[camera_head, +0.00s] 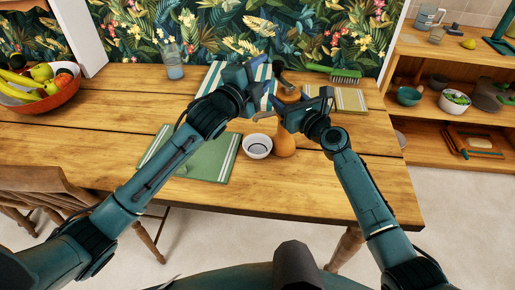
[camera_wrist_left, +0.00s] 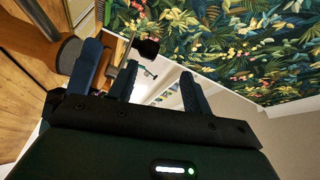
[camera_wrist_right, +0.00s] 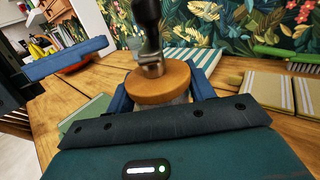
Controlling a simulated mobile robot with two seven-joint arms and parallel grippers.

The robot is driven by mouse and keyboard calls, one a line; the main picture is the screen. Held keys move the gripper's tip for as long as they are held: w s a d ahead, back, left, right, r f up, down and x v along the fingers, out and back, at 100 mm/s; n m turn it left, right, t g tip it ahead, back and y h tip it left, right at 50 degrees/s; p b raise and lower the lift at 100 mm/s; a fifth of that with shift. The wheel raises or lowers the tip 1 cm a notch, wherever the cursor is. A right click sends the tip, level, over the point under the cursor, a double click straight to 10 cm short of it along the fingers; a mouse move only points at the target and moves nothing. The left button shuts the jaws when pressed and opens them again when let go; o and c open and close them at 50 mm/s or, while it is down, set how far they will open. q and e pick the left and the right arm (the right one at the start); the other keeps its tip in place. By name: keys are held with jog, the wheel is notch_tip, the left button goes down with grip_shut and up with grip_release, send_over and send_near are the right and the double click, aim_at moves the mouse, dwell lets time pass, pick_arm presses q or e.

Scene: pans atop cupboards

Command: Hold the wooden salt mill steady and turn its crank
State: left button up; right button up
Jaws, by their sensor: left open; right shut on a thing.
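The wooden salt mill (camera_head: 285,140) stands upright on the table. My right gripper (camera_head: 293,106) is shut on its upper part. In the right wrist view the mill's round wooden top (camera_wrist_right: 158,84) sits between the fingers, with the metal crank and black knob (camera_wrist_right: 147,18) rising above it. My left gripper (camera_head: 266,80) is open beside the top of the mill, at about crank height. In the left wrist view the knob (camera_wrist_left: 148,47) appears beyond the finger bases, between the fingers; I cannot tell whether they touch it. The mill's body (camera_wrist_left: 30,38) is at the left there.
A small white bowl (camera_head: 257,146) stands close left of the mill. A green placemat (camera_head: 212,160), a striped cloth (camera_head: 213,80), a glass (camera_head: 174,68), a green brush (camera_head: 335,73) and a fruit bowl (camera_head: 60,92) are around. The table's right front is clear.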

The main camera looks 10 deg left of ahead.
aim_at(275, 65)
pick_arm(q)
jog(key=w+d+m, duration=0.1)
jog(key=w+m, duration=0.1)
jog(key=m, duration=0.5)
jog(key=w+d+m, duration=0.1)
jog(key=w+m, duration=0.2)
jog(key=m, duration=0.4)
jog(key=w+d+m, duration=0.1)
jog(key=w+m, duration=0.1)
jog(key=m, duration=0.5)
jog(key=shift+w+d+f, duration=0.2)
jog(key=shift+d+f, duration=0.05)
jog(key=shift+f, duration=0.1)
jog(key=c, duration=0.9)
